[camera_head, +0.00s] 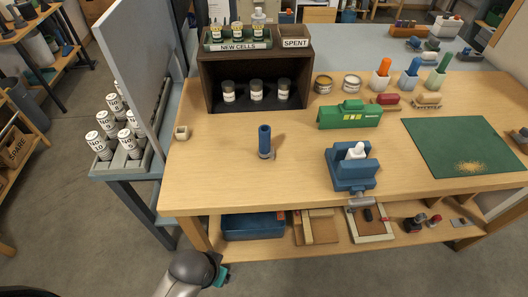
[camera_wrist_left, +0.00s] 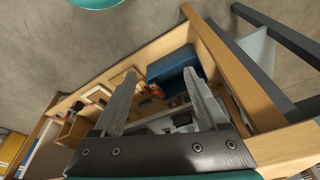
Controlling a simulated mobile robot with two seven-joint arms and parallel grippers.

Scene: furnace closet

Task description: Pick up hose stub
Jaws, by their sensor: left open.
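A short blue upright tube, which looks like the hose stub (camera_head: 265,139), stands on the wooden workbench (camera_head: 215,185), left of its middle. A grey ring or collar sits around its foot. My left arm comes in at the bottom of the head view, below the bench's front edge and well apart from the tube. The fingers of my left gripper (camera_wrist_left: 160,74) are spread and empty in the left wrist view, which faces the bench's lower shelf. The tube is not seen in that view. My right gripper is in neither view.
A blue vise (camera_head: 350,170) holding a white piece stands right of the tube. A dark cabinet (camera_head: 205,82) with jars stands behind it. A green case (camera_head: 349,114) and green mat (camera_head: 464,147) lie right. A grey upright panel (camera_head: 140,60) borders the bench's left. Bench around the tube is clear.

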